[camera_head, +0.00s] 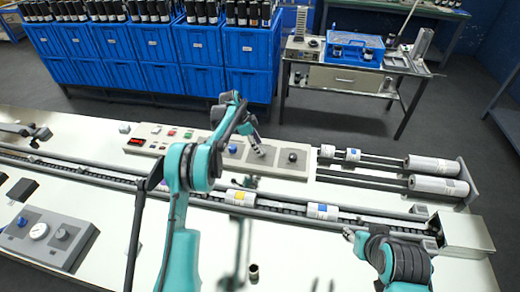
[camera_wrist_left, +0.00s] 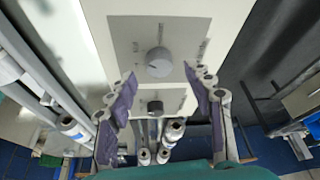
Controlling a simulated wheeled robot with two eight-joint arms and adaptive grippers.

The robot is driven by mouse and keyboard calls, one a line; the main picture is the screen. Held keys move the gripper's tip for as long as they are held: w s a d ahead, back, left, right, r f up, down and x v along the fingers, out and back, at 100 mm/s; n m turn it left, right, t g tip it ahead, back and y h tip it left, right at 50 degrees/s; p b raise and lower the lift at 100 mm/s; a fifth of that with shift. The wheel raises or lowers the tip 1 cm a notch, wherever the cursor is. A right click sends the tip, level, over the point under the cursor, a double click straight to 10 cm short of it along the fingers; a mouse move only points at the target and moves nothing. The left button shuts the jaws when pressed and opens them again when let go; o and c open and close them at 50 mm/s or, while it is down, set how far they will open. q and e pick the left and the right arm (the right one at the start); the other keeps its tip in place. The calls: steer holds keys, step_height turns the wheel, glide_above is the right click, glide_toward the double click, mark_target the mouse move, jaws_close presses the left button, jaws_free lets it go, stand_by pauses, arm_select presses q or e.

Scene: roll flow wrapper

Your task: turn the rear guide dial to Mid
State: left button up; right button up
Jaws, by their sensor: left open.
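My left gripper (camera_head: 258,148) is over the control panel (camera_head: 160,140). In the left wrist view my left gripper (camera_wrist_left: 160,76) is open, its purple-padded fingers apart. A grey round dial (camera_wrist_left: 158,62) on a grey plate shows in the gap between the fingertips; I cannot tell contact. A smaller dark dial (camera_wrist_left: 155,107) lies farther off, also in the gap; it seems to be the black dial (camera_head: 292,157) right of the gripper in the head view. Their labels and settings are unreadable, so I cannot tell which is the rear guide dial. My right gripper (camera_head: 352,236) is low on the right, its jaws unclear.
White film rolls (camera_head: 432,166) sit on rods right of the panel. A conveyor (camera_head: 270,205) with wrapped pieces runs in front. Blue crates (camera_head: 190,45) and a bench (camera_head: 350,75) stand behind.

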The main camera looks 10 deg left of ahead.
arm_select(q)
steer(key=v, duration=0.9)
steer(key=s+d+r+n+t+y, duration=0.1)
steer(key=s+r+n, duration=0.4)
steer(key=s, duration=0.4)
steer(key=s+d+r+n+t+y, duration=0.1)
steer(key=s+d+r+n+t, duration=0.1)
steer(key=s+r, duration=0.55)
steer(key=s+f+n+t+y, duration=0.1)
steer(key=s+f+n, duration=0.2)
steer(key=s, duration=0.8)
steer(key=s+f+n+t+y+b, duration=0.1)
steer(key=s+f+n, duration=0.3)
steer(key=s, duration=0.8)
steer(key=shift+s+a+n+t, duration=0.2)
steer(key=shift+a+n+t, duration=0.05)
steer(key=shift+n+t, duration=0.25)
